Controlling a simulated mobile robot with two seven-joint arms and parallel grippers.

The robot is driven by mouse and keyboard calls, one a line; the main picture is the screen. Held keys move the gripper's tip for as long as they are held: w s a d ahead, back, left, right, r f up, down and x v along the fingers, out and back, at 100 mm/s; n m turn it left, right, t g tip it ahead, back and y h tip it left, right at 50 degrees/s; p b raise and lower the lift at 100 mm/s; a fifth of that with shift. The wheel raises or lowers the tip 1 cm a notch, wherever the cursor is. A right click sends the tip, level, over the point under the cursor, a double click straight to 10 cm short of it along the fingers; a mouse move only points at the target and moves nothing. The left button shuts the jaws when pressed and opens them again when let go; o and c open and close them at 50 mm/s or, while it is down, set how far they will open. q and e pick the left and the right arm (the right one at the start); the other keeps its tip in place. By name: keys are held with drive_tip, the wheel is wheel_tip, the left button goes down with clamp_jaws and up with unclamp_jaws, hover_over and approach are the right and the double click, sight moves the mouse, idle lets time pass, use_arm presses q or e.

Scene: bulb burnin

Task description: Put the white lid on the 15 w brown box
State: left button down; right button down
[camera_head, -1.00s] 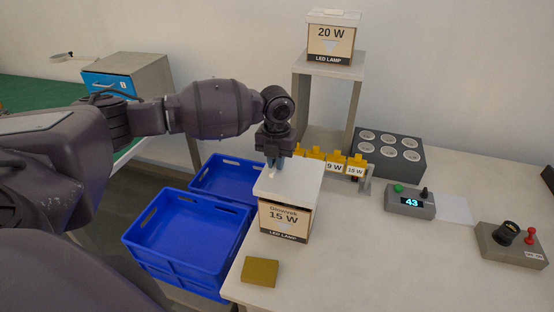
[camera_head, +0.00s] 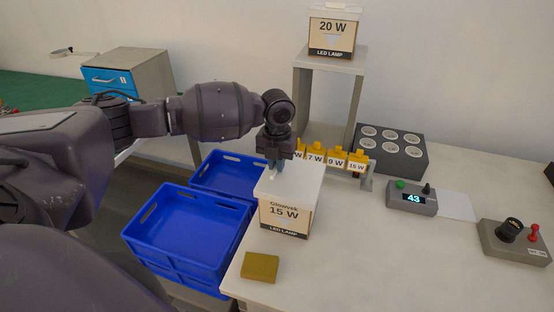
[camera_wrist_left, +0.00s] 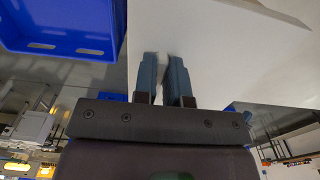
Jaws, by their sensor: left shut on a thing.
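The 15 W brown box (camera_head: 285,217) stands upright near the table's left edge, its label facing the camera. The white lid (camera_head: 302,182) covers its top, roughly lined up with it; I cannot tell whether it is fully seated. My left gripper (camera_head: 275,170) points down at the lid's left part and is shut on it, with the gripped part mostly hidden. In the left wrist view the fingers (camera_wrist_left: 165,68) are close together with a bit of white between them, against the broad white lid (camera_wrist_left: 215,45). My right gripper is not in view.
Blue crates (camera_head: 185,232) stand left of the table. A mustard block (camera_head: 260,267) lies in front of the box. Behind are yellow wattage tags (camera_head: 336,159), a grey stand (camera_head: 301,100) bearing a 20 W box (camera_head: 331,35), and a dark socket block (camera_head: 391,150).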

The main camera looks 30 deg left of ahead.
use_arm(q)
drive_tip(key=shift+f, duration=0.9)
drive_tip(key=c, duration=1.1)
unclamp_jaws()
drive_tip(key=shift+r, duration=0.5)
wheel_tip(320, 180, up, 10)
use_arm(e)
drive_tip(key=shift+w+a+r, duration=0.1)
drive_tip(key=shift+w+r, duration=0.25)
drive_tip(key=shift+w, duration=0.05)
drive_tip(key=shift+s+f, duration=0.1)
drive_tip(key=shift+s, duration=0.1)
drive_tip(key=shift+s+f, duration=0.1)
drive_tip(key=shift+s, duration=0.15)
